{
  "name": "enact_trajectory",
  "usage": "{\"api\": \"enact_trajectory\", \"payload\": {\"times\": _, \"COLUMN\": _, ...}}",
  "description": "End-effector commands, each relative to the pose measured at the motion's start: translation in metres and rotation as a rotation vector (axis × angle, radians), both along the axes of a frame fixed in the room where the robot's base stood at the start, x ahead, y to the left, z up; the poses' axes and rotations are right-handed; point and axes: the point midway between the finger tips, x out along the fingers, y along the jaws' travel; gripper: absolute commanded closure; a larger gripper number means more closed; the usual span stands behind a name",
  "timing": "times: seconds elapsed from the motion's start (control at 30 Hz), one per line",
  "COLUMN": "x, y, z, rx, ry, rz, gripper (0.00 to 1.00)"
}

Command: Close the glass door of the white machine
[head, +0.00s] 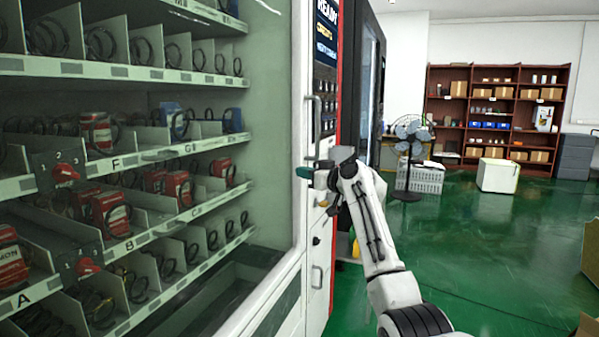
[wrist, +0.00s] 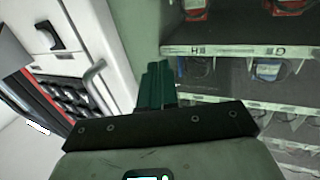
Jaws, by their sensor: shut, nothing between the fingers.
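The white machine (head: 318,240) fills the left side of the head view, with stocked shelves inside. Its glass door (head: 270,130) seems to stand in front of the shelves, with a pale frame along its right side. I cannot tell how far it stands open. My gripper (head: 304,172) is shut and empty, its dark green fingertips beside the right frame, near a grey bar handle (head: 314,125). In the wrist view the shut fingers (wrist: 157,85) point toward the border between the shelves and the white front. The handle (wrist: 97,82) is to their left; contact cannot be told.
A control panel (head: 326,60) is right of the door frame. A standing fan (head: 408,150), a crate (head: 420,178) and a white box (head: 497,175) are farther back, before a brown shelf unit (head: 495,115). The green floor (head: 480,250) to the right is mostly clear.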

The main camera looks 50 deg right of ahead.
Motion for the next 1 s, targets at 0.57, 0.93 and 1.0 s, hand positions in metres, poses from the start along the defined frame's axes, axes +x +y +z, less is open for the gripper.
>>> {"api": "enact_trajectory", "payload": {"times": 0.57, "x": -0.072, "y": -0.027, "z": 0.000, "rx": 0.001, "ry": -0.001, "rz": -0.004, "gripper": 1.00}}
{"api": "enact_trajectory", "payload": {"times": 0.93, "x": -0.074, "y": -0.026, "z": -0.004, "rx": 0.003, "ry": 0.005, "rz": -0.001, "gripper": 1.00}}
{"api": "enact_trajectory", "payload": {"times": 1.0, "x": -0.070, "y": -0.014, "z": -0.022, "rx": 0.015, "ry": 0.032, "rz": 0.010, "gripper": 1.00}}
